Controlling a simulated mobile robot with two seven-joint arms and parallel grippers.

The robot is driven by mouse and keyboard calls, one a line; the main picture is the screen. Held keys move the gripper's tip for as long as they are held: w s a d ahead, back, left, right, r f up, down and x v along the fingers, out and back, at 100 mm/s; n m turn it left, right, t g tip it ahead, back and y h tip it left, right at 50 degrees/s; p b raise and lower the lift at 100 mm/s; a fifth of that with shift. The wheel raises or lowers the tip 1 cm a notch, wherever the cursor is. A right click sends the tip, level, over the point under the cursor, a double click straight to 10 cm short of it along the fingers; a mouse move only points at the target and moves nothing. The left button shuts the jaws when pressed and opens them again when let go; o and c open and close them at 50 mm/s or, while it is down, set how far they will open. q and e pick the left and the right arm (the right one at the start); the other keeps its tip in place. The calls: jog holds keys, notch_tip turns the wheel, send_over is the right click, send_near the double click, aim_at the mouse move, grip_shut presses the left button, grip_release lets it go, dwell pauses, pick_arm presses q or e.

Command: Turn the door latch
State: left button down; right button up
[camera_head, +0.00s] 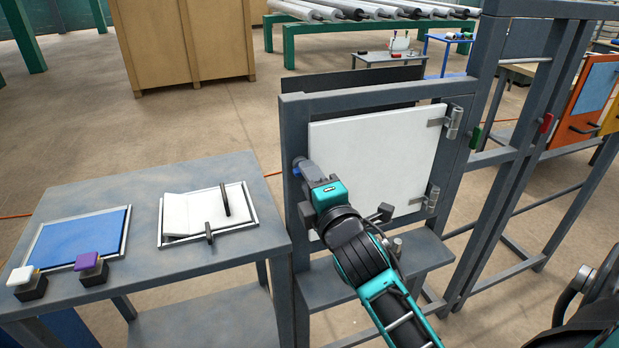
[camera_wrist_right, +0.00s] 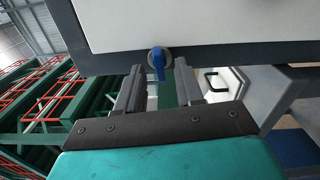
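The white door (camera_head: 375,160) stands shut in a dark grey frame, with metal hinges on its right side. The blue door latch (camera_head: 297,169) sits on the frame's left post, mostly hidden by my right gripper (camera_head: 304,172). In the right wrist view, the latch (camera_wrist_right: 158,63) is a round base with a blue lever pointing down in the picture. My right gripper (camera_wrist_right: 158,82) is open, with one finger on each side of the lever. Gaps show between lever and fingers, so I see no contact. My left gripper is out of view.
A grey ledge (camera_head: 425,255) lies below the door. Grey posts stand at right. Open floor lies behind the table.

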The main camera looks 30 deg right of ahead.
jog(key=shift+v, duration=2.6)
